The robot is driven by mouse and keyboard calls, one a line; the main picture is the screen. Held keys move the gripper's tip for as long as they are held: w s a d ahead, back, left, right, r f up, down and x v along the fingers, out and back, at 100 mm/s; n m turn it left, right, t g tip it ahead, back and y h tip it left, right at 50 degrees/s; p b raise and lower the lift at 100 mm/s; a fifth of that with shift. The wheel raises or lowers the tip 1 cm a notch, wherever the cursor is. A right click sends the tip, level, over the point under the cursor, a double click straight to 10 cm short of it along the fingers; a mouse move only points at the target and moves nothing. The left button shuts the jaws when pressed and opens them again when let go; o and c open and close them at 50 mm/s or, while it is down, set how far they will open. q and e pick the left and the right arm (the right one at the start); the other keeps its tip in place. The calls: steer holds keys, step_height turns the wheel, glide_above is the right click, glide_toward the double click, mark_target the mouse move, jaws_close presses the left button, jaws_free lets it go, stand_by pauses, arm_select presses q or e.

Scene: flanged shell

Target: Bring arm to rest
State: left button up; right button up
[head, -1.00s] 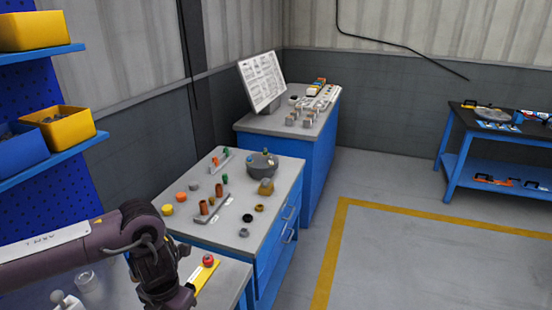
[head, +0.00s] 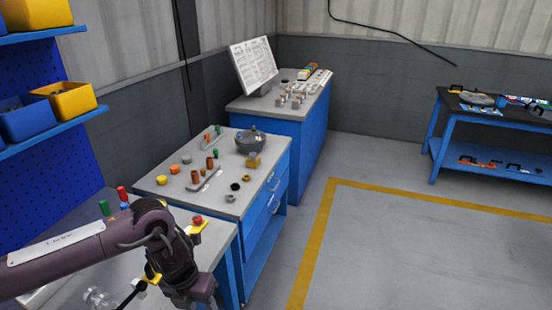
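My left arm comes in from the left over the near bench (head: 52,276). Its gripper (head: 200,297) points down near the bench's right edge, at the bottom of the picture. Its fingertips are too dark and cut off to tell open from shut, and I see nothing clearly held. My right gripper is not in view. A dark grey round shell-like part (head: 251,143) sits at the back of the middle blue cabinet (head: 150,182), away from the gripper.
Small coloured parts stand on the middle cabinet. A red-topped yellow piece (head: 197,224) and a red cylinder (head: 122,194) are close to my arm. A far blue cabinet (head: 290,150) carries a tilted board (head: 254,65). The floor at right is clear, with a blue table (head: 470,140) beyond.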

arm_select(q)
steer(key=w+d+f+n+t+h+b, duration=0.15)
steer(key=w+d+f+n+h, duration=0.4)
steer(key=d+f+n, duration=0.55)
step_height(320, 180, down, 15)
steer(key=s+a+n+t, duration=0.2)
steer(key=n+t, duration=0.1)
steer(key=n, duration=0.7)
steer(key=s+a+f+n+y, duration=0.2)
steer(key=s+a+f+n, duration=0.25)
steer(key=s+f, duration=0.35)
steer(key=s+a+f+n+y, duration=0.2)
steer(key=s+a+f+n, duration=0.25)
steer(key=s+f, duration=0.4)
steer(key=s+a+f+n+g+y, duration=0.1)
steer(key=s+a+f+n+g, duration=0.1)
steer(key=s, duration=1)
steer(key=s+a+f+n+g+y+b, duration=0.1)
steer(key=s+a+f+n+g+y, duration=0.1)
steer(key=s, duration=1)
step_height(320, 180, down, 4)
steer(key=shift+s+a+r+n, duration=0.2)
steer(key=shift+s+a+n, duration=0.1)
steer(key=shift+a+n, duration=0.65)
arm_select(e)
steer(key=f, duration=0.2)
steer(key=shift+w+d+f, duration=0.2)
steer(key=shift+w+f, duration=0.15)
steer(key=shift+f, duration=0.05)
